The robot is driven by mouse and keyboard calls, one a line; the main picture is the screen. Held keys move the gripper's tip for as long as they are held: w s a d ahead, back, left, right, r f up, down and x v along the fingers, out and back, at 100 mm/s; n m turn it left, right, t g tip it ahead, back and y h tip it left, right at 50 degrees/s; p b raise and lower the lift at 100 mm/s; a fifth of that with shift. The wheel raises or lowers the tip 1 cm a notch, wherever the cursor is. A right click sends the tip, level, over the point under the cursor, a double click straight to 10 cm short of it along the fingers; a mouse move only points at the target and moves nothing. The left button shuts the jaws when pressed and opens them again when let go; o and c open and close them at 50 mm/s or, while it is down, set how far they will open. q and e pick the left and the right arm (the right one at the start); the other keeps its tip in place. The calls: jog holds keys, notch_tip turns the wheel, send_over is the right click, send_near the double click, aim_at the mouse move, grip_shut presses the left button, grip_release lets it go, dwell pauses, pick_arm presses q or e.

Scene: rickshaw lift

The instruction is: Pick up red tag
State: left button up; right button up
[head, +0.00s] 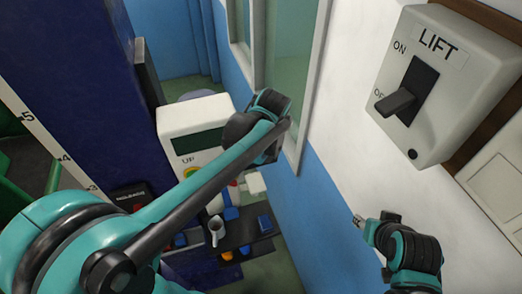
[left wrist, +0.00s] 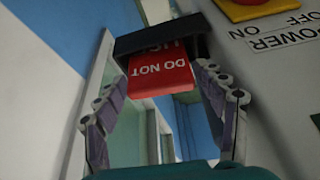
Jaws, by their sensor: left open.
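In the left wrist view a red tag (left wrist: 163,77) with white "DO NOT" lettering, upside down, sticks out of a black holder (left wrist: 160,38). My left gripper (left wrist: 160,90) is open, with one finger on each side of the tag in the picture. Whether either finger touches it I cannot tell. In the head view my left arm reaches across to the grey-white control box (head: 190,112), and its wrist hides the gripper and the tag. My right gripper (head: 375,217) is low at the right, beside the white wall and away from the tag; its jaw opening is unclear.
A white LIFT switch box (head: 440,90) is on the wall at upper right. A dark shelf (head: 240,232) with a grey mug (head: 216,230) and blue items stands below. In the left wrist view a POWER panel (left wrist: 285,90) with a red button (left wrist: 250,3) is close at right.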

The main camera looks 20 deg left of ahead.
pick_arm(q)
jog(key=shift+w+f, duration=0.1)
jog(key=c, duration=0.9)
jog(key=shift+r, duration=0.2)
